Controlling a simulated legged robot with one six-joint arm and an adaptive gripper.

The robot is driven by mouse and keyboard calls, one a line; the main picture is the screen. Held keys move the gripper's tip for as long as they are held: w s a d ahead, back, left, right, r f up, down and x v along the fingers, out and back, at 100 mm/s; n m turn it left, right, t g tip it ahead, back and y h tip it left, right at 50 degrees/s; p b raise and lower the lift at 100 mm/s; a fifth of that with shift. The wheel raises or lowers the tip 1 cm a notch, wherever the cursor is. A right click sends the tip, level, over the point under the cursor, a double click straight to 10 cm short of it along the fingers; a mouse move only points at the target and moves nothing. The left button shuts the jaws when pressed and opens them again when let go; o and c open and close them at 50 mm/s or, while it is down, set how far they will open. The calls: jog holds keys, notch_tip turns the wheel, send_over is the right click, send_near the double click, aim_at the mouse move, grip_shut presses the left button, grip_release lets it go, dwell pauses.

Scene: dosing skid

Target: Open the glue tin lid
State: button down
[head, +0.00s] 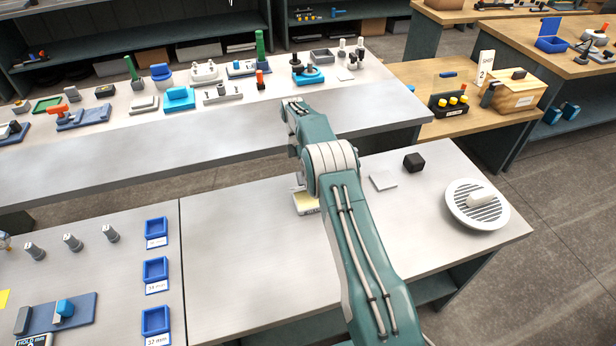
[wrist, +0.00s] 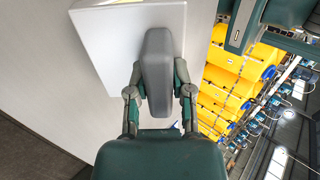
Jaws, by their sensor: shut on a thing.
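In the wrist view my gripper (wrist: 158,82) is shut, its two fingers on either side of a grey rounded block (wrist: 157,50). I cannot tell whether the block is loose or part of something larger. A pale, flat-sided shape (wrist: 110,28) lies behind it. In the head view my arm hides the gripper and what it holds. I cannot make out a glue tin or its lid for certain. A small pale item with a yellow patch (head: 306,203) shows on the near bench, partly hidden by my arm.
The near bench (head: 240,250) is mostly clear left of my arm. To the right are a black cube (head: 414,162), a pale square (head: 383,180) and a slatted round dish (head: 477,219). Blue bins (head: 156,271) stand at left. The far bench (head: 200,135) holds several fixtures.

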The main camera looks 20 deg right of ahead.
jog(key=shift+f, duration=0.2)
jog(key=c, duration=0.5)
grip_release()
jog(key=shift+w+d, duration=0.1)
jog(key=shift+s+r, duration=0.1)
jog(key=shift+s, duration=0.1)
